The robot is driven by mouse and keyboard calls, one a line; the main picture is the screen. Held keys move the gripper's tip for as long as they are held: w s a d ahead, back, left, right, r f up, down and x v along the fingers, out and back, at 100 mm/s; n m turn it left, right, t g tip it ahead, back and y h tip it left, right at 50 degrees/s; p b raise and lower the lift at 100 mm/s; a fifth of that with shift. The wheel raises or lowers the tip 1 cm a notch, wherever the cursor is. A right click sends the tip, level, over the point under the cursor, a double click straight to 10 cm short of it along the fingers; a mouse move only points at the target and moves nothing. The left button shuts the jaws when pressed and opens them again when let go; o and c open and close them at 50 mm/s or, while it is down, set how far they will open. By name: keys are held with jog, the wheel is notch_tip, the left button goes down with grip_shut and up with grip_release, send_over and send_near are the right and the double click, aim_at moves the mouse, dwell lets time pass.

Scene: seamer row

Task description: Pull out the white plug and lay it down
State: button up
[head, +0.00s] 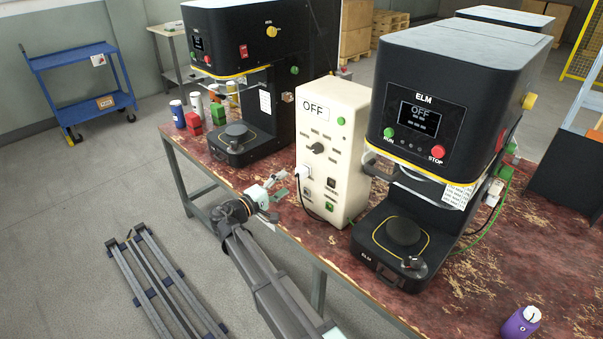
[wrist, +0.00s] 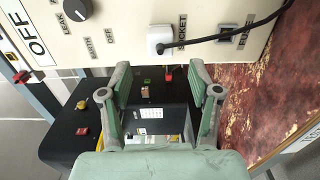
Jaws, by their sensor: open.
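The white plug (head: 302,172) sits in the socket on the front face of the cream control box (head: 345,110). In the wrist view the plug (wrist: 160,39) is beside the word SOCKET, and its black cable (wrist: 215,38) runs off to the right. My gripper (head: 277,187) is in front of the box's lower left, a little apart from the plug. In the wrist view its two green fingers (wrist: 160,78) are spread with nothing between them. The plug lies beyond the fingertips, roughly in line with the gap.
The box carries an OFF sign, a dial and switches. A black seamer (head: 400,180) stands right of it and another (head: 235,80) left. Red and green blocks and cans stand at the left. The worn red bench top (head: 450,305) has bare patches in front.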

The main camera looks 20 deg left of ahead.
aim_at(298, 175)
jog(key=shift+w, duration=0.1)
jog(key=x, duration=0.7)
jog(key=shift+w+d+f, duration=0.1)
jog(key=shift+x, duration=0.75)
jog(key=shift+b, duration=0.8)
dwell(0.5)
grip_shut()
jog(key=shift+s, duration=0.25)
dwell(0.3)
jog(key=shift+b+v, duration=0.85)
jog(key=shift+v, duration=1.9)
